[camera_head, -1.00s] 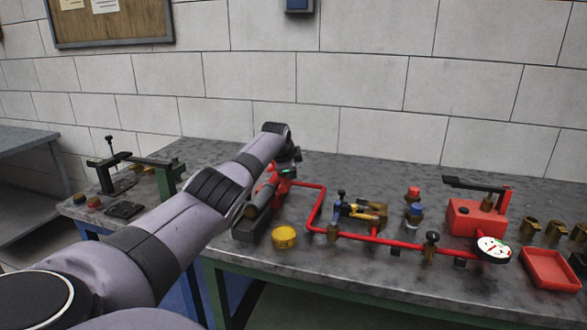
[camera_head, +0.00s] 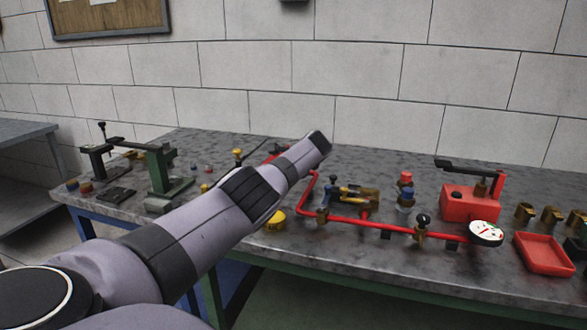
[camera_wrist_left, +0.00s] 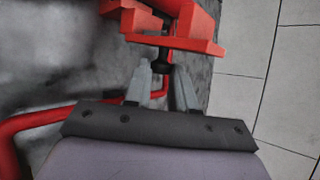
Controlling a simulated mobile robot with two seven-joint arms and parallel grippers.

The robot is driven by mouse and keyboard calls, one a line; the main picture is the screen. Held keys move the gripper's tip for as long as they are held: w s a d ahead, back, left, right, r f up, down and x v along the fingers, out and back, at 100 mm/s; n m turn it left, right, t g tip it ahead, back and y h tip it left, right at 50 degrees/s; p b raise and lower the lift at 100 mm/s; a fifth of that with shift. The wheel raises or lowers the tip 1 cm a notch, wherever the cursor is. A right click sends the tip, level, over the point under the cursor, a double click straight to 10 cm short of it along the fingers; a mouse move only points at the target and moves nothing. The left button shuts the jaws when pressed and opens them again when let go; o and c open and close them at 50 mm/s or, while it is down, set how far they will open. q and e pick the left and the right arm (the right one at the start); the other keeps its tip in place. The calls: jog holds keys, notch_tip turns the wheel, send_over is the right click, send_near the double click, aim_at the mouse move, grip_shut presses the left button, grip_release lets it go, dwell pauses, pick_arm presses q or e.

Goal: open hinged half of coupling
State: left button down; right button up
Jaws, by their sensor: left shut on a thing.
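In the left wrist view, my left gripper (camera_wrist_left: 163,76) is shut on a short black stem (camera_wrist_left: 163,64) below a red bracket-like part (camera_wrist_left: 165,28). Which part of this is the coupling's hinged half, I cannot tell. In the head view my left arm reaches over the bench from the left, and its gripper is hidden behind the wrist. Only a bit of red (camera_head: 281,151) shows behind the arm. My right gripper is not in view.
A red pipe (camera_head: 348,229) with brass fittings runs along the bench (camera_head: 330,262) to a white gauge (camera_head: 486,233). A green stand (camera_head: 165,168) is at left.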

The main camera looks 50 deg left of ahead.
pick_arm(q)
jog(key=shift+d+f, duration=0.1)
jog(key=shift+f, duration=0.05)
dwell(0.3)
jog(key=c, duration=1)
grip_release()
jog(key=shift+p+v, duration=2.4)
jog(key=shift+v, duration=1.1)
jog(key=shift+o, duration=0.2)
